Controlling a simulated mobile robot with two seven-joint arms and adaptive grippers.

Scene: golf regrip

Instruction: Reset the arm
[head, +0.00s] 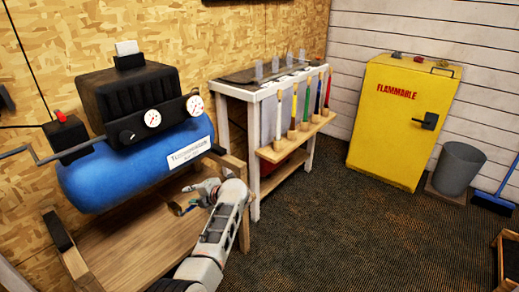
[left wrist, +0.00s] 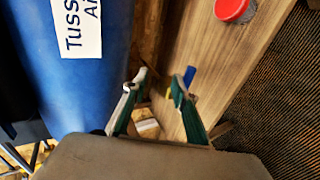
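My left gripper (head: 195,197) is in front of the blue air compressor (head: 140,165), above the wooden stand it rests on. In the left wrist view the two fingers of the gripper (left wrist: 158,84) are spread apart with nothing held between them. A small blue item (left wrist: 189,75) shows beyond the right fingertip, over the wooden board (left wrist: 225,60); whether it touches the finger is unclear. My right gripper is in neither view.
A white workbench (head: 255,165) holds several upright coloured handles in a wooden rack (head: 285,147). A yellow cabinet (head: 395,130), a grey bin (head: 458,165) and a blue broom (head: 492,201) stand at right. A red-lidded jar (left wrist: 235,10) sits on the board.

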